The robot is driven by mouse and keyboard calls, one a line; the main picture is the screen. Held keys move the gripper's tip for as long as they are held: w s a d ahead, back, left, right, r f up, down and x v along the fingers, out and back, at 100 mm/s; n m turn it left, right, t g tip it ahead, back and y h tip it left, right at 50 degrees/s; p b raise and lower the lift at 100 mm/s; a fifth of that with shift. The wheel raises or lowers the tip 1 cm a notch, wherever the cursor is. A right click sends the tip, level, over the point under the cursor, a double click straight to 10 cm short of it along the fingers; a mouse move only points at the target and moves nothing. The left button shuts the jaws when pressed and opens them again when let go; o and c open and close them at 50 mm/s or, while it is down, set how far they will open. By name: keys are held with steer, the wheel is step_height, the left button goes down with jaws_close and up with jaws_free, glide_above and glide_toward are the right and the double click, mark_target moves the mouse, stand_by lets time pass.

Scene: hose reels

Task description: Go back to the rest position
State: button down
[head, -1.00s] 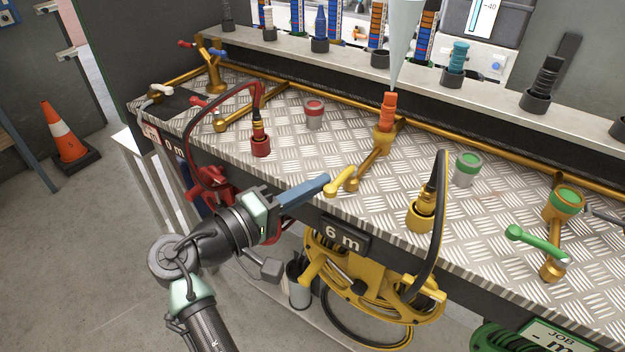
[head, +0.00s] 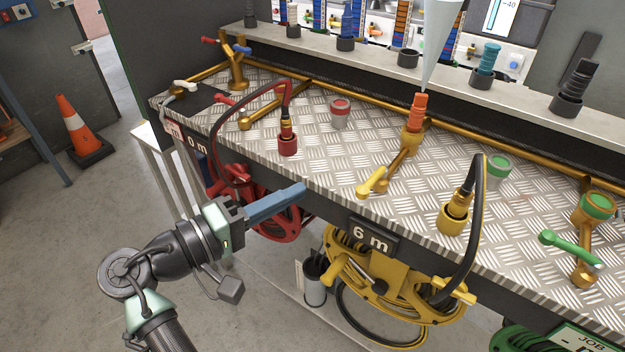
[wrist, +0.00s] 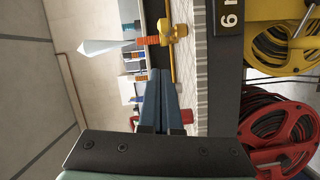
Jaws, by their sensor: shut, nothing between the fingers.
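My gripper (head: 300,190) is in front of the bench's front edge in the head view, with its blue fingers pointing right toward the edge. The fingers are together with nothing between them. In the wrist view the blue fingers (wrist: 158,84) also show closed, with the bench surface beyond. My arm reaches up from the bottom of the head view and is bent at the elbow joint. My gripper appears apart from the bench and the reels.
The metal bench (head: 325,155) carries hose fittings and valves with yellow (head: 372,183) and green (head: 570,250) handles. A red reel (head: 280,222) and a yellow reel (head: 392,275) hang below its edge. A traffic cone (head: 78,128) stands on the floor at left. The floor left of my arm is clear.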

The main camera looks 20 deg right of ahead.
steer(key=w+a+r+m+t+y, duration=0.1)
steer(key=w+a+r+t+y, duration=0.2)
steer(key=r+t+y, duration=0.35)
steer(key=w+a+r+t+y, duration=0.2)
steer(key=w+r+t+y, duration=0.15)
steer(key=r, duration=0.55)
steer(key=s+a+r+m+t+y+p, duration=0.1)
steer(key=s+r+t+y, duration=0.2)
steer(key=s+r+t, duration=0.55)
steer(key=s+a+r+t+y+p, duration=0.1)
steer(key=s+a+r+t+y, duration=0.15)
steer(key=s+r, duration=1.1)
steer(key=w+r+p, duration=0.2)
steer(key=r+p, duration=0.5)
steer(key=r, duration=0.2)
steer(key=w+r+p, duration=0.2)
steer(key=r+p, duration=0.6)
steer(key=r, duration=0.1)
steer(key=shift+d+r+y, duration=0.25)
steer(key=shift+d+y, duration=0.1)
steer(key=shift+w+f, duration=0.1)
